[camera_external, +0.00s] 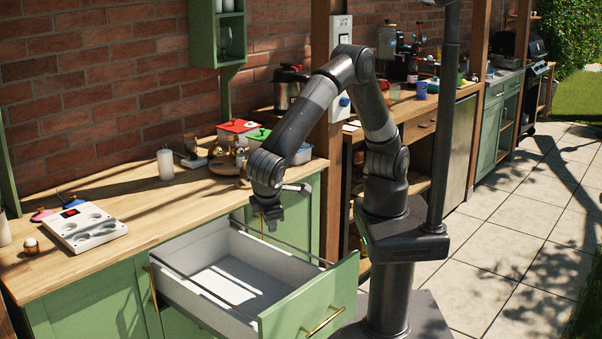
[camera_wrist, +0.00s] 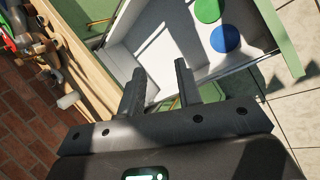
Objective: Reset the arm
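My gripper (camera_external: 268,217) hangs at the end of my bent arm, above the back corner of an open drawer (camera_external: 190,300) and beside the counter edge. In the wrist view my gripper (camera_wrist: 160,70) has its two fingers apart with nothing between them. The drawer (camera_wrist: 168,48) lies below and beyond the fingers. Inside it are a green disc (camera_wrist: 208,10) and a blue disc (camera_wrist: 225,39); the external view does not show them.
The pulled-out drawer's green front (camera_external: 310,302) juts toward my base. Paved floor (camera_external: 500,270) is clear on the right.

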